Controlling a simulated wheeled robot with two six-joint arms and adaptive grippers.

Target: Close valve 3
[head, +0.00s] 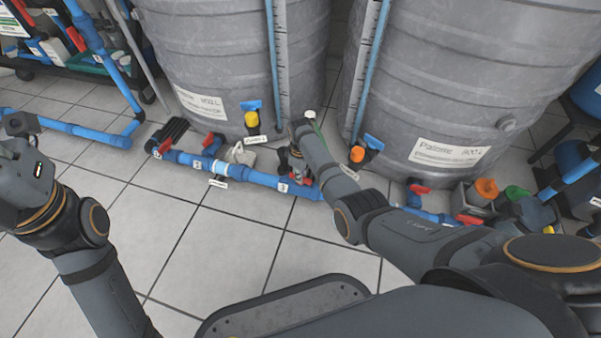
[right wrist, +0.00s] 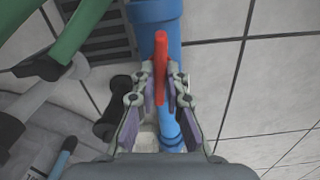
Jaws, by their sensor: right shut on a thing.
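The red handle of a valve (right wrist: 161,48) stands above a blue pipe in the right wrist view. My right gripper (right wrist: 161,82) is shut on this handle, with one finger on each side. The handle's tip sticks out past the fingertips and lies roughly along the pipe. In the head view my right gripper (head: 297,170) is down at the blue floor pipe, next to a small tag that seems to read 3 (head: 283,187). My arm hides most of the valve there. My left arm is at the left edge, and its gripper fingers do not show.
Two large grey tanks (head: 230,60) (head: 470,80) stand behind the pipe (head: 255,177). Other red-handled valves (head: 213,140) (head: 419,187) sit along the pipework. Tiled floor (head: 230,240) in front is clear.

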